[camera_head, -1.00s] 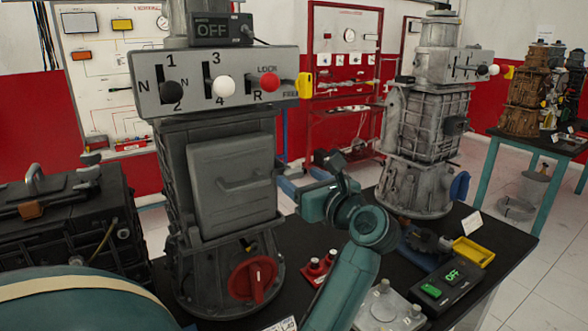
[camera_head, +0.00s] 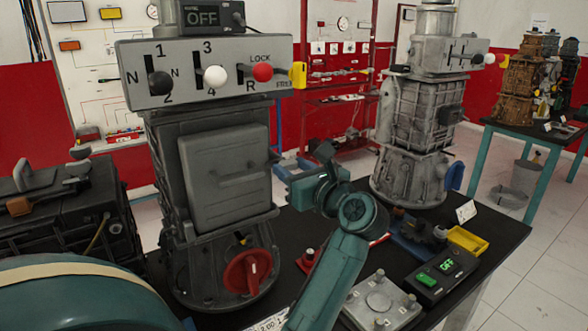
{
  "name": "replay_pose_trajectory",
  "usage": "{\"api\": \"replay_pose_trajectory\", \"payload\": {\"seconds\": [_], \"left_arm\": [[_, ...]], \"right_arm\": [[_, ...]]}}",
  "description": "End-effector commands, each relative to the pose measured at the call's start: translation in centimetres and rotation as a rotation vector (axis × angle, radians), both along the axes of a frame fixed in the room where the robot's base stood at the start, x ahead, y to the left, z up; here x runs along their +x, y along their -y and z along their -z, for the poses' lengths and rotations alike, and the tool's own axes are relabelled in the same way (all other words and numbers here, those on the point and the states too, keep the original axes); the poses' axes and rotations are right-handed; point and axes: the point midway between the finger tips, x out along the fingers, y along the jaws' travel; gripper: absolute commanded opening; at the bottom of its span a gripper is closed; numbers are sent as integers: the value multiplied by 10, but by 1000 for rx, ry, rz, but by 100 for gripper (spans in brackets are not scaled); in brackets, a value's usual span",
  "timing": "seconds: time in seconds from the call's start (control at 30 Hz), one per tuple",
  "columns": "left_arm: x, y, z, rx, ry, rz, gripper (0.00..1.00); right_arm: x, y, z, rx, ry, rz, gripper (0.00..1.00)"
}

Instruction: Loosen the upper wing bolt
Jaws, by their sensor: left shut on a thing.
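The dark grey gearbox trainer (camera_head: 190,125) stands upright on the table, with a flat cover with a handle (camera_head: 224,183) on its front. My left gripper (camera_head: 279,170), on a teal arm, is at the right side of this housing, just beyond the cover's edge. It is shut on a small part there, which appears to be the upper wing bolt. The fingertips and most of the bolt are hidden by the gripper and the housing edge, so the bolt's angle cannot be told. My right gripper does not show.
A red rotary knob (camera_head: 247,272) is low on the housing. A lighter gearbox (camera_head: 416,120) stands behind.

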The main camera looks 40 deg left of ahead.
Motion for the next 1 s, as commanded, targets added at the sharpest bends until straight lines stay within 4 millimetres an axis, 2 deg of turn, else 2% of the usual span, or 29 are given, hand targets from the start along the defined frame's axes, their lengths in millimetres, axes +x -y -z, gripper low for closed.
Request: {"api": "replay_pose_trajectory", "payload": {"seconds": [0.1, 0.47, 0.57, 0.9, 1.0], "left_arm": [[0, 0, 0, 0, 0, -1, 17], [0, 0, 5, -22, 70, -1, 17], [-1, 0, 7, -38, 127, 0, 17], [-2, 0, 10, -121, 413, 1, 17], [-2, 0, 9, -146, 504, 0, 17]], "right_arm": [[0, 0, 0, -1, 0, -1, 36], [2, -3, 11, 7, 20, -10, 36], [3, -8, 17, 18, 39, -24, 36], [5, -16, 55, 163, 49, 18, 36], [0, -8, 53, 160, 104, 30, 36]]}}
